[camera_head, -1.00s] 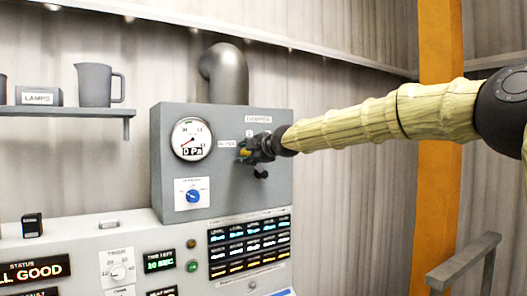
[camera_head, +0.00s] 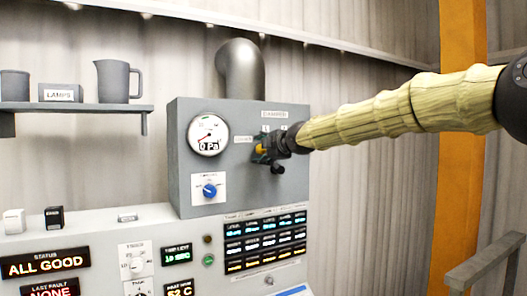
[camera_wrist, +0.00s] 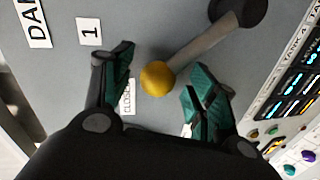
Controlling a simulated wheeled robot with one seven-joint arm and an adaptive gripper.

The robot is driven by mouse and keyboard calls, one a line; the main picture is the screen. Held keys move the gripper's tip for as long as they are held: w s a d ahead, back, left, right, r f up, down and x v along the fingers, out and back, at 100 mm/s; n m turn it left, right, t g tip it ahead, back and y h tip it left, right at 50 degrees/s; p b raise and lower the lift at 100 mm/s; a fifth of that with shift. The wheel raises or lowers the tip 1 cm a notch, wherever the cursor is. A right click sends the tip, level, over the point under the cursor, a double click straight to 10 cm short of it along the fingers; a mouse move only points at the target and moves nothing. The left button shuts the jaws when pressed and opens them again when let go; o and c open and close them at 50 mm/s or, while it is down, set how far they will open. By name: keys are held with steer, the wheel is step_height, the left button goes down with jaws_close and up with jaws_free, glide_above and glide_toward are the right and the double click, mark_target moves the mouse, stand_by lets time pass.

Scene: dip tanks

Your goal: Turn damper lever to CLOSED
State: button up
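The damper lever has a yellow ball knob (camera_wrist: 157,78) on a grey shaft (camera_wrist: 205,45) that runs to a dark round hub at the upper right of the wrist view. The knob lies close to the CLOSED label (camera_wrist: 128,97), with part of the label showing beside it. My gripper (camera_wrist: 161,58) is open, its teal fingers on either side of the knob with visible gaps. In the head view my gripper (camera_head: 273,153) is at the damper panel (camera_head: 190,120) and hides most of the lever; the yellow knob (camera_head: 260,149) shows at its left.
A pressure gauge (camera_head: 207,134) reading 0 Pa and a blue knob (camera_head: 210,190) are left of the lever. A "1" label (camera_wrist: 89,31) is on the panel. The console with its lit display (camera_head: 265,241) is below. An orange post (camera_head: 462,190) stands at the right.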

steer(key=shift+s+a, duration=0.1)
steer(key=shift+s, duration=0.1)
steer(key=v, duration=1.1)
steer(key=shift+s+d, duration=0.25)
steer(key=shift+d, duration=0.05)
